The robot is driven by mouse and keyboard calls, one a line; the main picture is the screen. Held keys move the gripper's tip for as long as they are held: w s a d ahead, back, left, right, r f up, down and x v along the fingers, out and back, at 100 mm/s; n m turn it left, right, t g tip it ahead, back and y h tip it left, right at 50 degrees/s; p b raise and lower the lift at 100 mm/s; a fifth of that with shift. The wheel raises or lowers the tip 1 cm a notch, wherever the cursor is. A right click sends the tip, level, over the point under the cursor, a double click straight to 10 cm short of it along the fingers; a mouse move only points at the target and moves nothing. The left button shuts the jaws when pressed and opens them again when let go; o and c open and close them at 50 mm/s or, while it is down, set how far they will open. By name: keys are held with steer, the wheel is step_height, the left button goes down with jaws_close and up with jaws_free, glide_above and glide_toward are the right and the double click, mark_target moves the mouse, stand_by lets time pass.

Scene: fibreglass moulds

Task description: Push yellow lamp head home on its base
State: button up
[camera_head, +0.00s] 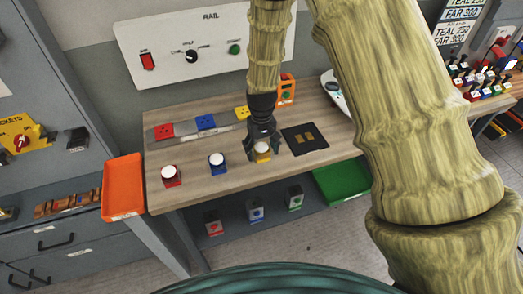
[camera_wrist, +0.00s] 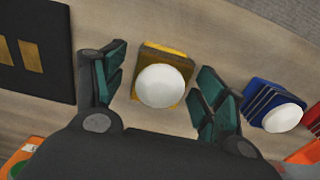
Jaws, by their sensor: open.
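The yellow lamp head (camera_head: 263,155) is a yellow block with a white dome, near the table's front edge below my gripper (camera_head: 262,147). In the wrist view the white dome (camera_wrist: 165,85) lies between my gripper's (camera_wrist: 158,75) two green-padded fingers, with a gap on each side. My gripper is open and holds nothing. The yellow body (camera_wrist: 168,52) shows behind the dome. What lies under the head, and how it is seated, is hidden by the dome and fingers. A flat yellow block with dark holes (camera_head: 242,112) sits on the strip behind.
A blue lamp (camera_head: 217,163) and a red lamp (camera_head: 171,175) stand to the left. A dark pad with two brass plates (camera_head: 304,138) lies to the right. An orange bin (camera_head: 123,188) and a green bin (camera_head: 342,181) flank the table. Bare wood separates the lamps.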

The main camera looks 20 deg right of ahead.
mark_target(263, 146)
steer(key=shift+c, duration=0.2)
steer(key=c, duration=1)
steer(key=shift+r, duration=0.1)
steer(key=shift+r+b, duration=1)
steer(key=shift+r, duration=0.3)
steer(key=shift+s+d+r+b, duration=0.15)
steer(key=shift+s+r+b, duration=0.05)
steer(key=shift+r+b, duration=0.1)
steer(key=s+d+r+b, duration=0.1)
steer(key=s+d+b, duration=0.3)
steer(key=s, duration=0.9)
steer(key=d, duration=0.3)
steer(key=shift+s+d+r+b, duration=0.15)
steer(key=shift+s+r+b, duration=0.15)
steer(key=shift+s+b, duration=0.05)
steer(key=shift+w, duration=0.1)
